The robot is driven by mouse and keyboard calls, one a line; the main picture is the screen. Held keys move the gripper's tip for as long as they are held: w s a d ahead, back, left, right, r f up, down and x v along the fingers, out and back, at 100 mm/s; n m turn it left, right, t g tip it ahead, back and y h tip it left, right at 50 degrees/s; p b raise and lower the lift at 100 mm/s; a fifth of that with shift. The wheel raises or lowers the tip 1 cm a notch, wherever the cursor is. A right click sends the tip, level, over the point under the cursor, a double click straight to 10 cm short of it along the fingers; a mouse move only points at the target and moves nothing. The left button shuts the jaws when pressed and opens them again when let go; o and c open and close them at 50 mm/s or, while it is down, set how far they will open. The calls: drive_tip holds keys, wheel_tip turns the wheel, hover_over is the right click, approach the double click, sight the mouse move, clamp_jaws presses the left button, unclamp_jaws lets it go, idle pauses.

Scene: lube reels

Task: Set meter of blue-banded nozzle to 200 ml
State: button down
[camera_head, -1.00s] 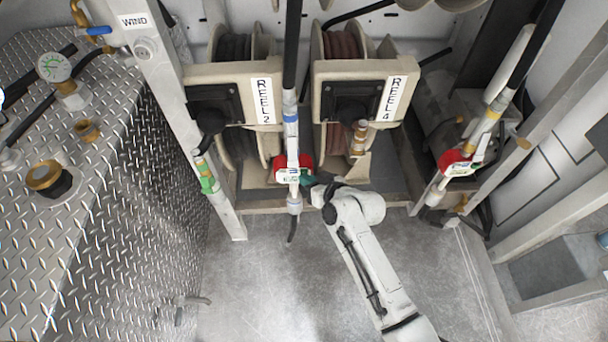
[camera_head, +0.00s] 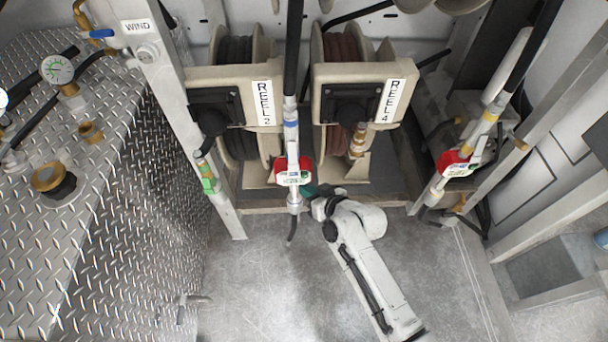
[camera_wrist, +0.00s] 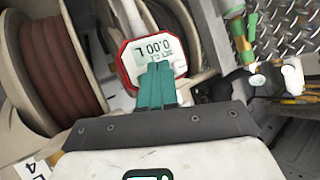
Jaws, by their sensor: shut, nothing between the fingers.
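The blue-banded nozzle (camera_head: 291,145) hangs upright in the middle of the head view, with a blue band near its top. Its red-framed meter (camera_head: 293,172) sits low on it. My gripper (camera_head: 308,190) has teal fingers, shut and empty, just right of and below the meter. In the wrist view the gripper (camera_wrist: 158,80) overlaps the meter's lower edge; I cannot tell whether it touches.
A yellow-banded nozzle (camera_head: 487,115) with another red meter (camera_head: 455,163) hangs at the right. A green-banded nozzle (camera_head: 207,180) is at the left post. REEL 2 (camera_head: 235,95) and REEL 4 (camera_head: 360,90) stand behind. The floor (camera_head: 260,280) in front is clear.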

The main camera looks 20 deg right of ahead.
drive_tip(key=s, duration=0.2)
drive_tip(key=s+a+p, duration=0.1)
drive_tip(key=shift+s+a, duration=0.2)
drive_tip(key=shift+s, duration=0.15)
idle(0.4)
drive_tip(key=s+d+r+g+h, duration=0.1)
drive_tip(key=s+d+r+g, duration=0.1)
drive_tip(key=s, duration=0.7)
drive_tip(key=s+d+r+g+h, duration=0.1)
drive_tip(key=s+d+g, duration=0.3)
drive_tip(key=s, duration=0.6)
drive_tip(key=s+d+r+m+g+h, duration=0.1)
drive_tip(key=s+r+g, duration=0.3)
drive_tip(key=s, duration=0.5)
drive_tip(key=shift+s+d+g+h, duration=0.35)
drive_tip(key=shift+d+g+h, duration=0.05)
drive_tip(key=shift+d, duration=0.5)
